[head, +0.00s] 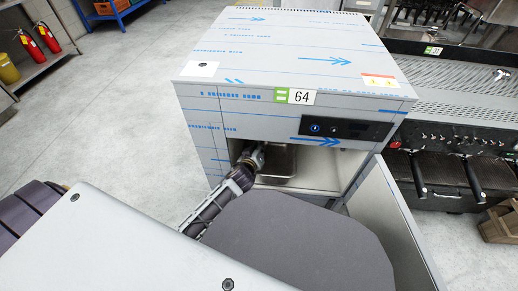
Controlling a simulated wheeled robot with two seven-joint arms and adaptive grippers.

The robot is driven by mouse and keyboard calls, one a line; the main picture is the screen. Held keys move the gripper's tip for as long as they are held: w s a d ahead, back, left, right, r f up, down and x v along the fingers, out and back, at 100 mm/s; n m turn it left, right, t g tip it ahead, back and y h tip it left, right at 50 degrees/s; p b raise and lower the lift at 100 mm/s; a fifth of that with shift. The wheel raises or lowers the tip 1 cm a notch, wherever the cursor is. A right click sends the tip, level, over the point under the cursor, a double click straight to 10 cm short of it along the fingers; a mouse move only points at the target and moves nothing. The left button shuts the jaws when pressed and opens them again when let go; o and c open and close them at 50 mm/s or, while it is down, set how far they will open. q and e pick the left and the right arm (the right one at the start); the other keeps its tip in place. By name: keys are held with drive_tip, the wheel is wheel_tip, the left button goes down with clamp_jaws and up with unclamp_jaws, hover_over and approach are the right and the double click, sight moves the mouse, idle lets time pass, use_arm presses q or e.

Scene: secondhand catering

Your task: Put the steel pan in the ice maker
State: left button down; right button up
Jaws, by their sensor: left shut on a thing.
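The ice maker (290,50) is a boxy steel cabinet with film on its top and a label 64. Its door (392,225) at the right stands open toward me. The steel pan (279,163) is in the front opening, under the upper edge; its far part is hidden by the cabinet front. My left gripper (258,156) is at the pan's left side, shut on it; the fingertips are partly hidden. I cannot tell whether the pan rests on the floor of the compartment. My right gripper is out of view.
A cooking unit with dark griddle plates (440,175) stands close at the right. A wooden box (500,222) is on the floor there. Fire extinguishers (47,37) stand on a shelf at the far left. The floor left of the ice maker is clear.

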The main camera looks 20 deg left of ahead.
use_arm(q)
drive_tip(key=c, duration=1.9)
unclamp_jaws()
drive_tip(key=shift+f, duration=0.15)
drive_tip(key=o, duration=0.4)
drive_tip(key=shift+o, duration=0.2)
drive_tip(key=shift+s+r, duration=0.1)
drive_tip(key=shift+r, duration=0.1)
